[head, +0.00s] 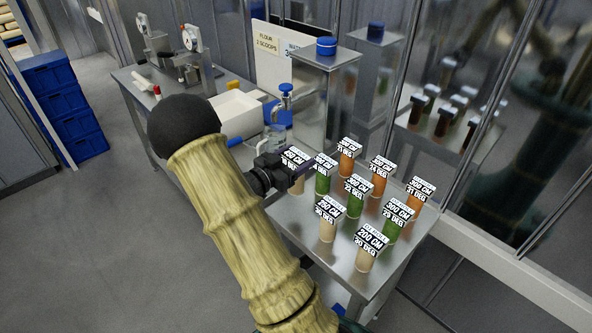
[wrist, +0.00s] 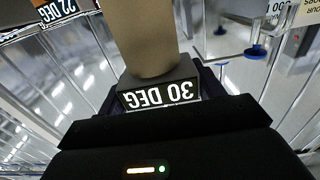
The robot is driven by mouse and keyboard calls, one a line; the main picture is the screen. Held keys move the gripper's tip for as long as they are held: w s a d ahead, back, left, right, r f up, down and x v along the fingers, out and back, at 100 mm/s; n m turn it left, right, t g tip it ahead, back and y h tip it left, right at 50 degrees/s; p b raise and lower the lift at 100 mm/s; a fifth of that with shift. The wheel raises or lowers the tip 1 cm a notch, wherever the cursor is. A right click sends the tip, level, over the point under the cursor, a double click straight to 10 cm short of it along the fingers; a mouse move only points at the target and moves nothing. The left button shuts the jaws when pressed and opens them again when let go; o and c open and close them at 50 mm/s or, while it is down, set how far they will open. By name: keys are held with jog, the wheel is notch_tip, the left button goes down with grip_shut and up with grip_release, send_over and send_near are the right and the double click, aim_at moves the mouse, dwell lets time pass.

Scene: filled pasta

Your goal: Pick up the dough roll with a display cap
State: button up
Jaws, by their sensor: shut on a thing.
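My gripper (head: 290,169) is at the left back of the group of rolls on the steel table, shut on a beige dough roll (head: 297,186) at its display cap (head: 293,155). In the wrist view the cap (wrist: 160,94) reads "30 DEG" upside down, close between the dark fingers, with the plain beige roll (wrist: 145,38) extending beyond it. The roll looks upright in the head view. I cannot tell whether its foot touches the table.
Several capped rolls stand close by on the steel table (head: 300,226): green (head: 322,184), orange (head: 346,164) and beige (head: 328,229). A clear dispenser with a blue top (head: 286,88) and a white bin (head: 238,112) stand behind. A glass wall runs along the right.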

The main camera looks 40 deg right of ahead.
jog(key=shift+r, duration=0.3)
dwell(0.4)
jog(key=w+a+f+n+t+y+p, duration=0.1)
jog(key=w+a+f+n+t+y, duration=0.25)
jog(key=a+f+t, duration=0.35)
jog(key=w+a+f+n+t+y+p, duration=0.15)
jog(key=w+a+f+n+t, duration=0.3)
jog(key=a, duration=0.45)
jog(key=s+a+f+n+t+y+b, duration=0.1)
jog(key=s+a+f+n+t+y, duration=0.1)
jog(key=a+f+y, duration=0.4)
jog(key=s+a+f+n+t+y+b, duration=0.1)
jog(key=s+a+f+n+t+y, duration=0.2)
jog(key=a+f+n+y, duration=0.3)
notch_tip(320, 180, down, 5)
jog(key=shift+s+a+r+n+y, duration=0.1)
jog(key=shift+s+a+n+y, duration=0.05)
jog(key=shift+s+n+y, duration=0.4)
